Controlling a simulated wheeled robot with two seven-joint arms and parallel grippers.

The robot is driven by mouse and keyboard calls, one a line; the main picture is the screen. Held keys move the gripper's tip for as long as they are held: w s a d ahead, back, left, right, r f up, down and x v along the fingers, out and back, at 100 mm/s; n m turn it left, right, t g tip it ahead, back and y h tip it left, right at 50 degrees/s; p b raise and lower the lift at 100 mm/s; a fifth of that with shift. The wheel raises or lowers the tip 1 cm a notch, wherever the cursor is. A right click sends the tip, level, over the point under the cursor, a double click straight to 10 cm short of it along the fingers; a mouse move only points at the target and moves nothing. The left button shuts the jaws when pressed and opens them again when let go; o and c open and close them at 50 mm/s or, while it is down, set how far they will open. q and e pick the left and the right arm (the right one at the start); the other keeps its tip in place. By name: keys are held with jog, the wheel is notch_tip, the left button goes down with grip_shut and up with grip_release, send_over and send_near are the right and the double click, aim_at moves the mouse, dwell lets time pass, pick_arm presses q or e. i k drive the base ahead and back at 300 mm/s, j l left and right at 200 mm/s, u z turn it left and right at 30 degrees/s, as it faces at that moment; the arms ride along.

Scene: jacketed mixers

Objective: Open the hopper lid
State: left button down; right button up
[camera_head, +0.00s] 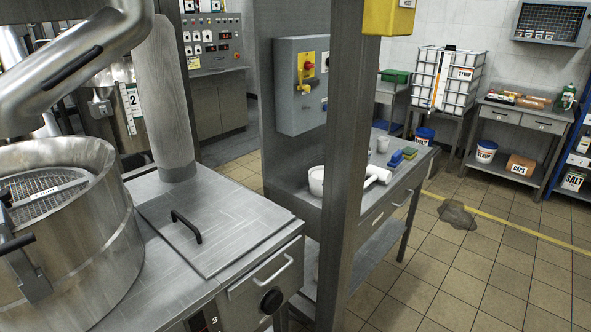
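A square, flat steel lid (232,226) lies shut on the top of a steel cabinet (165,290) in the lower middle of the head view. A black bar handle (186,227) stands up from the lid's left part. The lid looks flush with the top around it, and what is under it is hidden. I take it for the hopper lid. Neither of my grippers shows in the view.
A round steel vessel (105,262) with a mesh grid stands left of the lid. A thick column (168,105) rises behind the lid. A steel post (345,150) stands to its right, before a side table (372,205). The tiled floor at right is mostly open, with a dark puddle (457,215).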

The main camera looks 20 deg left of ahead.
aim_at(212, 220)
jog(key=i+l+u, duration=0.1)
jog(key=u, duration=0.85)
